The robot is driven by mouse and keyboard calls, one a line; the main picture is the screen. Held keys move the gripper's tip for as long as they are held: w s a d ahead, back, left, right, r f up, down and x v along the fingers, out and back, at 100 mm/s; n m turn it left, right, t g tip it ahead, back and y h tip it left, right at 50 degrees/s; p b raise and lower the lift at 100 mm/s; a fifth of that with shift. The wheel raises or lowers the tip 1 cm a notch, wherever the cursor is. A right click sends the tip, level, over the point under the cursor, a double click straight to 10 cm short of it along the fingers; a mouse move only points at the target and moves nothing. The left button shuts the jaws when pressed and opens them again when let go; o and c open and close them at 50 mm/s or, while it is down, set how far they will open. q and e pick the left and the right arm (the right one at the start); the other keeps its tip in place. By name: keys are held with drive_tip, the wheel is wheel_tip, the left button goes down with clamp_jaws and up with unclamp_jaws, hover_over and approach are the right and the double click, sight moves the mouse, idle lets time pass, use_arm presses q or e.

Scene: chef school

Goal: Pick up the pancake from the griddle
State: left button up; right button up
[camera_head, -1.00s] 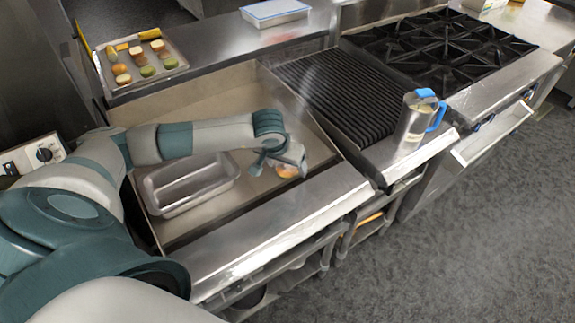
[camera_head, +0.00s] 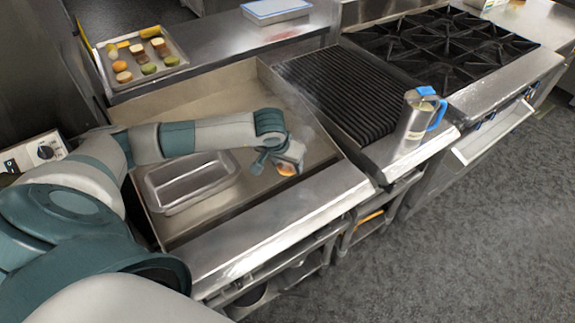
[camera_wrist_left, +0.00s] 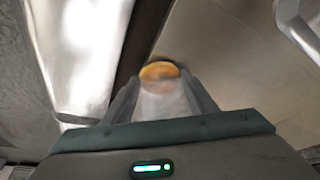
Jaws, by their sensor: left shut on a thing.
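The pancake (camera_head: 287,169) is a small golden-brown disc at the right part of the griddle (camera_head: 255,205). In the left wrist view the pancake (camera_wrist_left: 160,71) shows between the tips of my left gripper. My left gripper (camera_head: 281,163) is shut on the pancake, its fingers hiding part of it in the head view. The left wrist view is blurred, and I cannot tell how far the pancake is above the griddle surface. My right gripper is not in view.
A metal loaf pan (camera_head: 190,182) stands on the griddle left of my gripper. A tray of food pieces (camera_head: 110,88) lies on the back ledge.

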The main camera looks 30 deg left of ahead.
sight(287, 167)
use_arm(q)
drive_tip(key=shift+w+r+b, duration=0.1)
drive_tip(key=shift+r+b, duration=0.55)
drive_tip(key=shift+r, duration=0.15)
wheel_tip(287, 167, up, 2)
drive_tip(key=shift+r+b, duration=0.2)
drive_tip(key=shift+b, duration=0.55)
drive_tip(key=w+d+r+b, duration=0.4)
drive_tip(key=d+r, duration=0.3)
drive_tip(key=d, duration=0.3)
drive_tip(key=shift+d, duration=0.4)
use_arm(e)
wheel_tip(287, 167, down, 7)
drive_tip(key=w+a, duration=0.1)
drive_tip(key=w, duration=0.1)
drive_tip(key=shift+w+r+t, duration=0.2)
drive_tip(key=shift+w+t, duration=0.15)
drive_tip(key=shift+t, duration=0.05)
use_arm(q)
drive_tip(key=shift+w, duration=0.1)
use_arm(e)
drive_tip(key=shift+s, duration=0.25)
